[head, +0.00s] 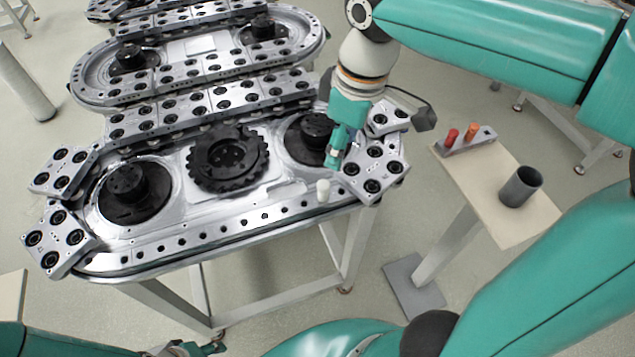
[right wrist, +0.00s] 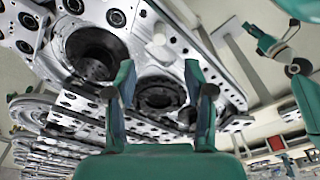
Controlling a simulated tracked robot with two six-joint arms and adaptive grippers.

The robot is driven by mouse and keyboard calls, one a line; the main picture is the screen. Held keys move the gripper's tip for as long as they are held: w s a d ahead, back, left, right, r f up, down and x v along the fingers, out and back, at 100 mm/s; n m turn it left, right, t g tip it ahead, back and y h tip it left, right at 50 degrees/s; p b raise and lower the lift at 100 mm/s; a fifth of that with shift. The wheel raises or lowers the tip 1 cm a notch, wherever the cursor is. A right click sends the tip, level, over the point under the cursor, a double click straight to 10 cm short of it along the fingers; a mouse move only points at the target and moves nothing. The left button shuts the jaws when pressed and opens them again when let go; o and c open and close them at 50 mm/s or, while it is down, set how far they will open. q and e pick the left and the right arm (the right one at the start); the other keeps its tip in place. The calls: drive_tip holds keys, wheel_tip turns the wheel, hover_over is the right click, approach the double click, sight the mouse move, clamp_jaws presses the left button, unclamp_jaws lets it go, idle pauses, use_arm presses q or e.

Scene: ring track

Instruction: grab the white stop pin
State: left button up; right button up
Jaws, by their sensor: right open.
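The white stop pin (head: 323,190) stands upright at the near right edge of the ring track (head: 215,222), close to the right corner plate. My right gripper (head: 335,160) is just above and behind it in the head view, pointing down, apart from the pin. In the right wrist view my right gripper (right wrist: 159,75) is open with nothing between its fingers; a pale pin-like shape (right wrist: 157,40) shows beyond the fingertips. What seems to be part of my left gripper (head: 190,349) shows at the bottom edge, mostly cut off.
A side table (head: 478,179) at the right bears a grey holder (head: 465,143) with a red pin (head: 452,136) and an orange pin (head: 471,131), plus a dark grey cup (head: 521,186). Black sprocket (head: 228,158) and hubs rise from the track. Linked plates (head: 372,170) stand beside my right gripper.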

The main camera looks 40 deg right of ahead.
sight(324, 184)
drive_tip(key=f, duration=0.6)
drive_tip(key=w+f, duration=0.1)
drive_tip(key=f, duration=0.2)
drive_tip(key=shift+w+a+f+b, duration=0.1)
drive_tip(key=shift+a+f+b, duration=0.2)
drive_tip(key=shift+a+f, duration=0.1)
drive_tip(key=shift+w+a+f, duration=0.1)
drive_tip(key=shift+w+f, duration=0.15)
drive_tip(key=shift+f, duration=0.6)
drive_tip(key=shift+w+a+f, duration=0.1)
drive_tip(key=shift+w+f, duration=0.2)
drive_tip(key=shift+f, duration=0.6)
drive_tip(key=shift+w+a+f, duration=0.1)
drive_tip(key=shift+w+f, duration=0.15)
drive_tip(key=shift+f, duration=0.6)
clamp_jaws()
